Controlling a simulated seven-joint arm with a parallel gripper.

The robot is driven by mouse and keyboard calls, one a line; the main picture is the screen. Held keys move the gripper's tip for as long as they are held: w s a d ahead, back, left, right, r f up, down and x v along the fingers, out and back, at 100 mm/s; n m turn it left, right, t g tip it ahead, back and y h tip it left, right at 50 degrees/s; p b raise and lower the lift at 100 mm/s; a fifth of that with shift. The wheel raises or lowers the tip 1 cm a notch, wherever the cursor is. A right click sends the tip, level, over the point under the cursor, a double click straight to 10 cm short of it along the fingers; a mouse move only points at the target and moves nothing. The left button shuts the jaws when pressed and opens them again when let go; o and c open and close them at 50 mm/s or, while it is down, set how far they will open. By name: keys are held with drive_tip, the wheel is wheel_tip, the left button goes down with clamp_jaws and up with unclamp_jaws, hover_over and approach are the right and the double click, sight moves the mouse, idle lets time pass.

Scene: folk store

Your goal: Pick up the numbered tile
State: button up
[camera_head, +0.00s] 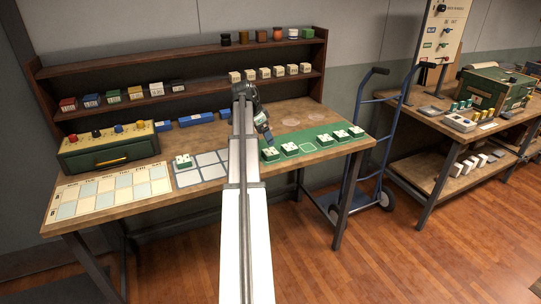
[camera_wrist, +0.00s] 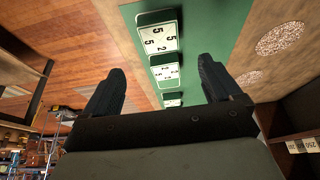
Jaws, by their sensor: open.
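Several white numbered tiles with green edges lie in a row on a green mat (camera_head: 300,136). The leftmost tile (camera_head: 270,154) and its neighbour (camera_head: 290,149) are left of an empty outlined square; others, such as one tile (camera_head: 325,139), are right of it. Another tile (camera_head: 183,161) sits on a grey grid board (camera_head: 213,172). My gripper (camera_head: 268,138) is just behind the leftmost mat tile, apparently above the mat. In the wrist view my gripper (camera_wrist: 160,68) is open and empty. A tile marked 5, 5, 2 (camera_wrist: 158,36) shows beyond the fingers, with another tile (camera_wrist: 165,72) between them.
A pale card grid (camera_head: 110,192) and a green box with knobs (camera_head: 108,148) are at the left. Blue blocks (camera_head: 197,118) lie at the back. Shelves (camera_head: 180,88) with small boxes rise behind. A blue hand truck (camera_head: 385,140) stands to the right.

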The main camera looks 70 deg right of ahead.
sight(271, 151)
drive_tip(key=x, duration=0.3)
drive_tip(key=shift+f, duration=0.25)
drive_tip(key=shift+w+a+x, duration=0.1)
drive_tip(key=shift+w+x, duration=0.05)
drive_tip(key=shift+x, duration=1.2)
drive_tip(key=shift+w+a+x, duration=0.1)
drive_tip(key=shift+w+x, duration=0.05)
drive_tip(key=shift+x, duration=1.2)
drive_tip(key=shift+f, duration=0.1)
drive_tip(key=c, duration=1.2)
